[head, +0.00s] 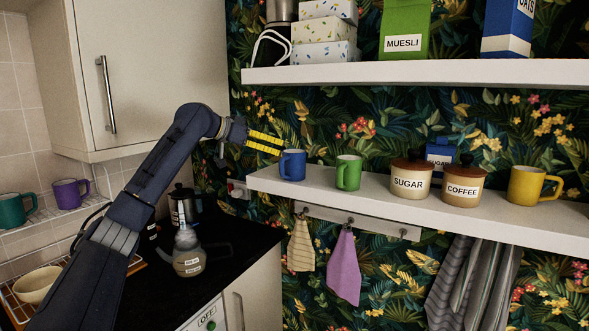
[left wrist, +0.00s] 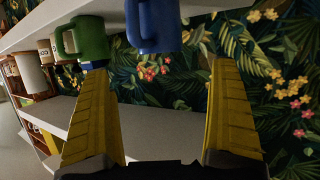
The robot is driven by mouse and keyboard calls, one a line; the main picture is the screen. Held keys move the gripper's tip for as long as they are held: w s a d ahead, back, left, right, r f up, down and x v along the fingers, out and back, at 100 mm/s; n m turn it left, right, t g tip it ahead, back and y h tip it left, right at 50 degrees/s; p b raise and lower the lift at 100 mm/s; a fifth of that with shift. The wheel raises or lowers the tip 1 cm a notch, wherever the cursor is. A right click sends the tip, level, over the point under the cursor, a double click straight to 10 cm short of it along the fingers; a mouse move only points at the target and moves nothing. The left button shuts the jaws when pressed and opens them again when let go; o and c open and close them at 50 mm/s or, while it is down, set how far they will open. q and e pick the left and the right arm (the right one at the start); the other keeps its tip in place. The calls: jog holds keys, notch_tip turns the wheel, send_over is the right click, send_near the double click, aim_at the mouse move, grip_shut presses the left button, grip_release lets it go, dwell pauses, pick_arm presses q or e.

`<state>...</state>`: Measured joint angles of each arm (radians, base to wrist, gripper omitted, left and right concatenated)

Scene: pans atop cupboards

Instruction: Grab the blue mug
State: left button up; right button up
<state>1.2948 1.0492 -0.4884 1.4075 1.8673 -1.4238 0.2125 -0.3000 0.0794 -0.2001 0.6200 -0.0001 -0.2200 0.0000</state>
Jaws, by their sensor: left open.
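My left gripper (head: 281,146) has yellow fingers and is just up and left of the mug in the head view. In the left wrist view, the gripper (left wrist: 162,65) is open and empty, with its fingers wide apart. The blue mug also shows there (left wrist: 155,25), beyond the fingertips and across the gap between them, partly cut off by the top edge. My right gripper is not in view.
A green mug (head: 348,173) stands close to the right of the blue one. Sugar (head: 411,178) and coffee (head: 463,188) jars and a yellow mug (head: 534,186) stand further right on the lower shelf (head: 390,207). The upper shelf (head: 420,73) runs above.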

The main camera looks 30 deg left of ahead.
aim_at(300, 155)
pick_arm(q)
jog(key=x, duration=1.3)
jog(key=shift+w+d, duration=0.15)
jog(key=shift+w, duration=0.1)
jog(key=shift+r, duration=0.1)
jog(key=c, duration=1.6)
jog(key=shift+o, duration=0.2)
